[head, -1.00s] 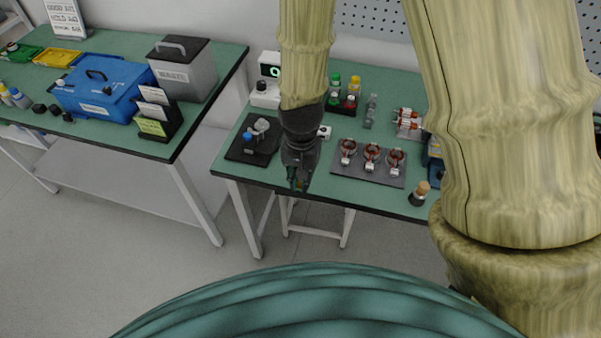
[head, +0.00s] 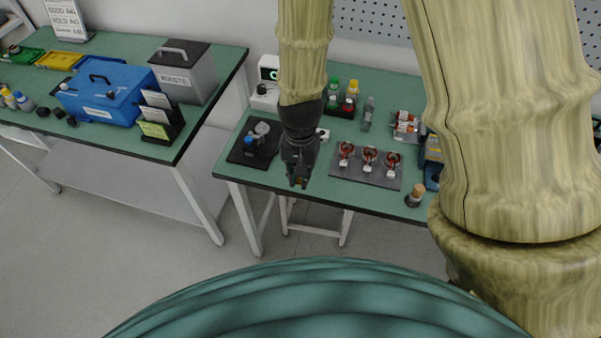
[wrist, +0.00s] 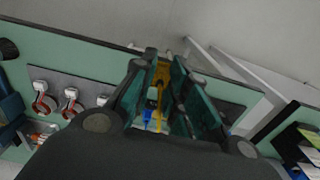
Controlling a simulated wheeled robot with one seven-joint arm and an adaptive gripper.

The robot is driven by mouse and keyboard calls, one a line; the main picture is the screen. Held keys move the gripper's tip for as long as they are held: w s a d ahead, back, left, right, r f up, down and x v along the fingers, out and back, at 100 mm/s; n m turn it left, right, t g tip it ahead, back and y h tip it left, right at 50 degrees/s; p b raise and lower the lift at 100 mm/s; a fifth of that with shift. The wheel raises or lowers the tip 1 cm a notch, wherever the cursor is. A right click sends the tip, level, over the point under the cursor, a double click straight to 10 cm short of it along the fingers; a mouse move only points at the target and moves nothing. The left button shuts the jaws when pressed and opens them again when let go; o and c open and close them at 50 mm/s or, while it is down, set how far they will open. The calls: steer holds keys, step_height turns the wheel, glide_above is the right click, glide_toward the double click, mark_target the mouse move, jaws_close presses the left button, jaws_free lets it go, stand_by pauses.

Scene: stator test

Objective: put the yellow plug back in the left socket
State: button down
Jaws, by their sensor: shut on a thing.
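My gripper (head: 298,178) hangs at the front edge of the right bench in the head view, left of the grey stator board. In the wrist view my gripper (wrist: 160,64) has its fingers closed around a yellow plug (wrist: 161,76). A yellow strip, perhaps its lead, runs down between the fingers. The plug is mostly hidden by the fingers, and in the head view it is too small to make out clearly. I cannot make out the left socket in either view.
The grey board (head: 346,174) carries several copper-wound stators. A dark tray (head: 240,152) with a blue-capped bottle lies left of my gripper. A cork-topped jar (head: 416,194) stands at the front edge. A yellow-and-blue instrument (head: 432,152) is partly hidden by my arm.

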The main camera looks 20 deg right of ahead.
steer(key=shift+w, duration=0.15)
steer(key=w+d, duration=0.3)
steer(key=w, duration=0.9)
steer(key=w+d+p, duration=0.1)
steer(key=w+d, duration=0.3)
steer(key=w, duration=0.8)
steer(key=w+d, duration=0.3)
steer(key=w, duration=0.9)
steer(key=shift+w+d+f, duration=0.1)
steer(key=shift+w+d, duration=0.45)
steer(key=shift+w, duration=0.5)
steer(key=shift+f+b, duration=0.7)
steer(key=shift+f, duration=1.35)
steer(key=shift+f+b, duration=0.45)
steer(key=shift+f, duration=0.6)
